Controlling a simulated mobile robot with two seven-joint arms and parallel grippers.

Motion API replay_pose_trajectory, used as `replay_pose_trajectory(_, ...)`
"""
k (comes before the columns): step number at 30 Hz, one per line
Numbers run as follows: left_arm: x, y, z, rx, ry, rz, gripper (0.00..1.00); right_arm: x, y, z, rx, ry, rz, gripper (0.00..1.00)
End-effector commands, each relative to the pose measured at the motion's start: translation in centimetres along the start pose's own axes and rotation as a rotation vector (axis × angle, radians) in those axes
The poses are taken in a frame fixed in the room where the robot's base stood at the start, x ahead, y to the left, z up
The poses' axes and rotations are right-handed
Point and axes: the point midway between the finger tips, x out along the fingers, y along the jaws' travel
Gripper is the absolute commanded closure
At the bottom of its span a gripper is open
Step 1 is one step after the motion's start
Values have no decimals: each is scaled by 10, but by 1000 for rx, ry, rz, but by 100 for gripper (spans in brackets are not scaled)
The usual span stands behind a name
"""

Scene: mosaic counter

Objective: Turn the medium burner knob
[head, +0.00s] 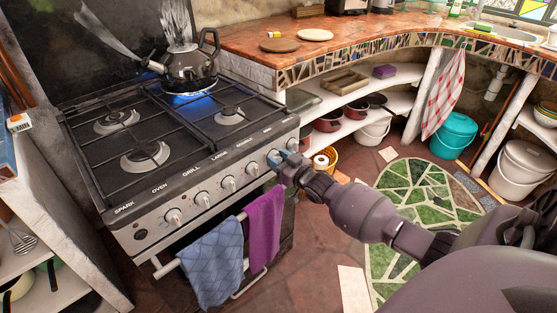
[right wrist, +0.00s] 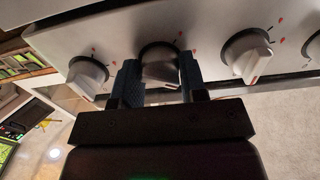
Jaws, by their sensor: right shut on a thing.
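The black stove (head: 150,150) has a row of white knobs along its sloped front panel. My right gripper (head: 283,160) is at the right part of this row. In the right wrist view its two blue-grey fingers (right wrist: 160,82) stand on either side of a knob (right wrist: 160,62), shut on it. The gripped knob is second from the panel's right end, and the fingers partly hide it. The label over it is too small to read surely. A free knob (right wrist: 88,75) shows on one side and another (right wrist: 248,55) on the other. My left gripper is not in view.
A dark kettle (head: 190,68) stands on the back burner over a blue flame (head: 190,92). A blue towel (head: 212,262) and a purple towel (head: 265,228) hang on the oven rail below the knobs. The floor (head: 310,255) right of the stove is open.

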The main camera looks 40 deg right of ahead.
Motion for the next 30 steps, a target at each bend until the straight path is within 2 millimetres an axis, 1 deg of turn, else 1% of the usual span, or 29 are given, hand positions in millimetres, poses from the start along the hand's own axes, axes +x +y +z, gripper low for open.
replay_pose_trajectory(5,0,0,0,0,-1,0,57,0,0,0,20,0,0,84)
replay_pose_trajectory(11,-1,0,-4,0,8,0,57,0,0,-1,106,1,0,84)
replay_pose_trajectory(20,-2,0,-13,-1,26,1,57,0,0,-2,354,0,0,84)
replay_pose_trajectory(30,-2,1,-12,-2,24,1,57,0,-1,0,675,0,0,84)
